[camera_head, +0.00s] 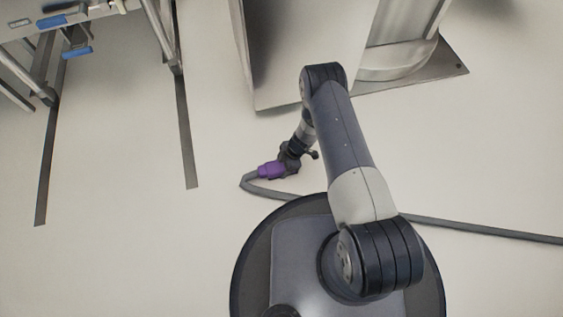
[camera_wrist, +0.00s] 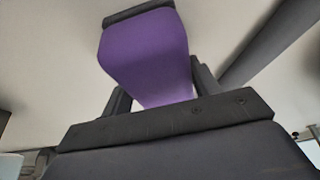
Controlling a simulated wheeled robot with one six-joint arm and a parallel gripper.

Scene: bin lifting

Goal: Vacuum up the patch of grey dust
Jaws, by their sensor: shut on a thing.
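My gripper (camera_head: 283,168) is low over the floor in the head view, shut on a purple vacuum handpiece (camera_head: 266,171). In the wrist view the purple handpiece (camera_wrist: 145,52) sits between the two dark fingers of my gripper (camera_wrist: 160,90), with a dark strip across its far end. A grey hose (camera_head: 480,230) bends near the handpiece and runs along the floor to the right edge, partly hidden behind my arm and base. A thick grey tube, apparently the hose (camera_wrist: 272,42), shows at upper right in the wrist view. I cannot make out a dust patch in either view.
A large pale cabinet-like unit (camera_head: 300,50) stands at top centre, beside a metal base plate (camera_head: 425,68). A metal frame with blue parts (camera_head: 75,50) is at upper left. Dark strips (camera_head: 186,140) lie on the floor. The floor at left is mostly clear.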

